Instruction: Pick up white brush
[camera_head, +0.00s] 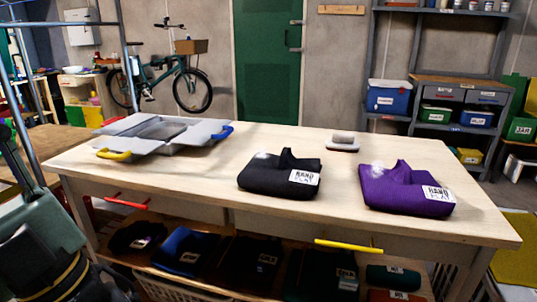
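A small brush-like block (343,141) lies towards the back of the light wooden table (200,188), right of centre. I cannot make out my gripper's fingers in this view, and nothing touches the block.
A folded black garment (270,180) and a purple one (400,192) lie in front, each with a whitish fuzzy spot. An open grey case (165,131) is at the left. More folded clothes fill the shelf below. The tabletop around the block is clear.

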